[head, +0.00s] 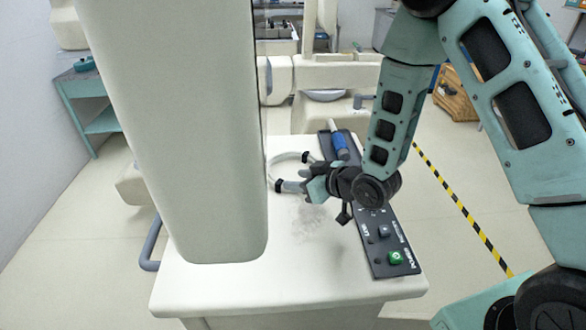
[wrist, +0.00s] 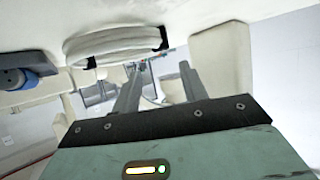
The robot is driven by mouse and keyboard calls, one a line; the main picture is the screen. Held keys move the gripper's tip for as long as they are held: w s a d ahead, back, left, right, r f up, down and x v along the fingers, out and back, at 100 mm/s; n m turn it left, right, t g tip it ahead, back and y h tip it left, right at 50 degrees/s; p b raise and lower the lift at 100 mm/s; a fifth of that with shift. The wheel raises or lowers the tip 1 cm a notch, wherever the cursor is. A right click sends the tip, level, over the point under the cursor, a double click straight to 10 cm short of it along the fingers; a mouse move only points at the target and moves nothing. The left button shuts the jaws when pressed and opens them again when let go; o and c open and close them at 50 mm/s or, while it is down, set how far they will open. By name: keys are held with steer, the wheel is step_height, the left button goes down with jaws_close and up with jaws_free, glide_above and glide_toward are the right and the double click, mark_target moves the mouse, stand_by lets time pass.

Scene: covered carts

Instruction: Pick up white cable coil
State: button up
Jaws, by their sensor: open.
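The white cable coil (head: 287,158) lies on the white cart top, with dark ties around it. In the head view its left side runs up against the large white column, which may hide part of it. It also shows in the wrist view (wrist: 112,46), above and left of the fingertips. My gripper (head: 297,180) is at the coil's near right side. In the wrist view its two grey fingers (wrist: 160,69) are apart with nothing between them. I cannot tell whether a finger touches the coil.
A large white column (head: 180,120) rises from the cart at the left. A dark control panel (head: 378,240) with a green button lies along the cart's right edge, with a blue-banded cylinder (head: 340,146) at its far end. The near cart top (head: 300,265) is clear.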

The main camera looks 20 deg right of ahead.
mark_target(276, 178)
steer(key=p+x, duration=0.3)
steer(key=x, duration=0.2)
steer(key=shift+w+a+f, duration=0.15)
steer(key=shift+w+a, duration=0.1)
steer(key=shift+w, duration=0.05)
steer(key=shift+w+a+f, duration=0.2)
steer(key=shift+w+f, duration=0.15)
steer(key=shift+w, duration=0.05)
jaws_close()
